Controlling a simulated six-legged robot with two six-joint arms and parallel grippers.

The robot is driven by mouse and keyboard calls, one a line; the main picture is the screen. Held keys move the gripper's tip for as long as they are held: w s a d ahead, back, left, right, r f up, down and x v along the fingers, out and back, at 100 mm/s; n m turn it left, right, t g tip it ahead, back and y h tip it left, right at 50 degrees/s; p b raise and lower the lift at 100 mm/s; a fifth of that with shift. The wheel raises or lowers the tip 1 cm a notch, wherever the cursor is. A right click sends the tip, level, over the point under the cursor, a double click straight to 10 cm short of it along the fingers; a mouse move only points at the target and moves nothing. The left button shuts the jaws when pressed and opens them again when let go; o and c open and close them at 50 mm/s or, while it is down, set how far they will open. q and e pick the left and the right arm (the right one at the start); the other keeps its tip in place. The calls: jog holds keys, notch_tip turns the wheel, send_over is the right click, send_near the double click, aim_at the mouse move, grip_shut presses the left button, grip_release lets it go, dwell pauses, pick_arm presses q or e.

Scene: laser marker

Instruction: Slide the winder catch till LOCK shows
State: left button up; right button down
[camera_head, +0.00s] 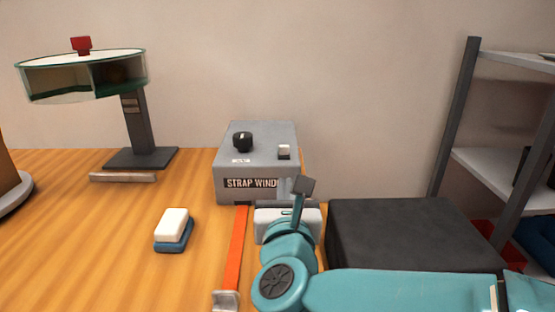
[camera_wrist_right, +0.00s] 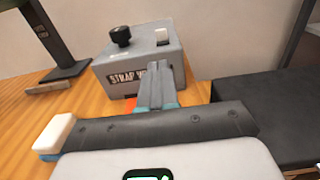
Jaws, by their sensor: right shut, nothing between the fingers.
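The strap winder (camera_head: 228,163) is a grey box on the wooden table. Its front label reads "STRAP WIND", with the end hidden behind my right gripper. A small pale block (camera_head: 284,152), which looks like the catch, sits on its top at the right; it also shows in the right wrist view (camera_wrist_right: 162,36). I see no LOCK lettering. A black knob (camera_head: 242,141) is on its top left. My right gripper (camera_head: 285,185) is shut and empty, in front of the winder's right front side; in the right wrist view its fingers (camera_wrist_right: 157,83) overlap the label. I cannot tell whether they touch the box.
An orange strap (camera_head: 237,250) runs from the winder toward the front. A white-and-blue block (camera_head: 172,229) lies left of it. A stand with a round glass-sided tray (camera_head: 120,75) is at the back left. A black box (camera_head: 400,230) and shelves (camera_head: 495,165) are at the right.

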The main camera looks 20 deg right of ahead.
jog(key=shift+d, duration=0.1)
jog(key=shift+s, duration=0.1)
jog(key=p, duration=0.1)
send_near(284, 148)
jog(key=x, duration=0.7)
jog(key=shift+f, duration=0.15)
jog(key=x, duration=0.3)
jog(key=shift+w+d, duration=0.1)
jog(key=shift+w, duration=0.25)
jog(key=shift+r, duration=0.2)
